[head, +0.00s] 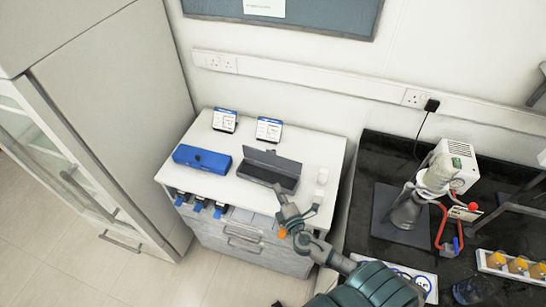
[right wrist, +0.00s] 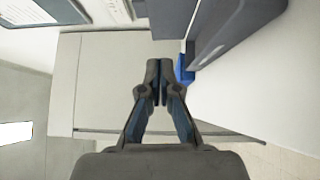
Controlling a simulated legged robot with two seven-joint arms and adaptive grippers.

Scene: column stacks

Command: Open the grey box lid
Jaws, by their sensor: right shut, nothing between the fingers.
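The grey box (head: 291,183) sits on the white cabinet top. Its lid (head: 273,160) stands raised along the back edge, and the dark inside shows. My right gripper (head: 280,192) is just in front of the box's front right part, shut and empty. In the right wrist view the shut fingertips (right wrist: 158,70) meet in the middle, and a dark grey box part (right wrist: 235,25) shows at the upper right, apart from them. I cannot tell whether the gripper touches the box in the head view. My left gripper is not in view.
A closed blue box (head: 201,159) lies left of the grey box. Two small labelled boxes (head: 269,130) stand behind. Small white containers (head: 321,177) are to the right. A black bench (head: 375,160) with glassware is further right. The cabinet top's back right is clear.

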